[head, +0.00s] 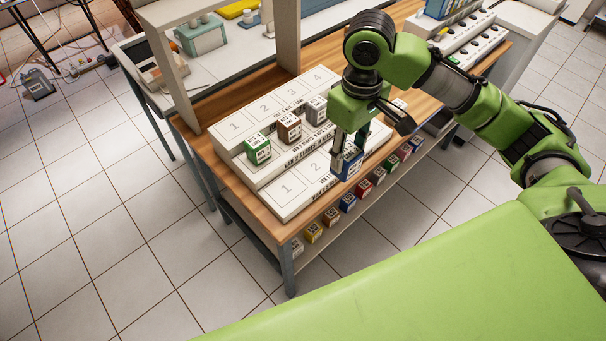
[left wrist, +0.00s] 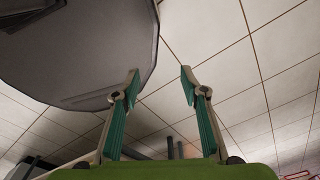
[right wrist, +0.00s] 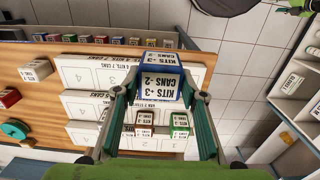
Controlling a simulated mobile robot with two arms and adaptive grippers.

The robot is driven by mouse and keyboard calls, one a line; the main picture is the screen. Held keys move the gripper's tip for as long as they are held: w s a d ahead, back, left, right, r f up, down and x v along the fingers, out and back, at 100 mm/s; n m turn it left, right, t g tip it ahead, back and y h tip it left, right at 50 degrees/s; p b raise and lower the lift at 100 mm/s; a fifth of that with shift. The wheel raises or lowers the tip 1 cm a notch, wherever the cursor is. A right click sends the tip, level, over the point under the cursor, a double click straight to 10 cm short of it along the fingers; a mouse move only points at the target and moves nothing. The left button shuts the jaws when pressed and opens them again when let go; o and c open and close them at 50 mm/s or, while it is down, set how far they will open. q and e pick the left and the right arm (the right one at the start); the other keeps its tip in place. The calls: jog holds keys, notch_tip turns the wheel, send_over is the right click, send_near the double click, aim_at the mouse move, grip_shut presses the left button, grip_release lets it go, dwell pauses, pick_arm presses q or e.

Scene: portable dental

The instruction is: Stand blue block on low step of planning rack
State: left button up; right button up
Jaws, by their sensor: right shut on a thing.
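The blue block (head: 347,163) is in my right gripper (head: 349,138), over the front low step of the white planning rack (head: 295,203). In the right wrist view the same block (right wrist: 160,77) sits between both fingers, upright, its label facing the camera. I cannot tell whether its base touches the step. Low-step spaces 1 and 2 show bare to the left of the block in the head view. My left gripper (left wrist: 160,85) is open and empty, with tiled floor beyond it; it is outside the head view.
Green (head: 258,148), brown (head: 289,127) and grey (head: 315,108) blocks stand on the middle step. The top step (head: 236,125) looks bare. A white block (right wrist: 36,70) stands on the wooden bench. Several coloured blocks line the shelf below (head: 313,232). A green padded surface (head: 400,285) fills the foreground.

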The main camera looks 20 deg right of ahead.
jog(key=shift+w+a+f, duration=0.2)
jog(key=shift+w+a, duration=0.05)
jog(key=shift+a, duration=0.35)
jog(key=w+a+f+p, duration=0.1)
jog(key=w+a+f, duration=0.1)
jog(key=a+f, duration=0.1)
jog(key=w+a+f+p, duration=0.2)
jog(key=w+a+f, duration=0.1)
jog(key=f, duration=0.2)
jog(key=w+a+f+p, duration=0.2)
jog(key=w+a+f, duration=0.1)
jog(key=a+f, duration=0.1)
pick_arm(q)
notch_tip(320, 180, up, 5)
jog(key=shift+w+d+r, duration=0.1)
jog(key=shift+w, duration=0.05)
pick_arm(e)
jog(key=shift+f, duration=0.45)
jog(key=shift+f, duration=0.1)
jog(key=o, duration=1.1)
jog(key=shift+o, duration=0.2)
pick_arm(q)
jog(key=shift+d, duration=0.1)
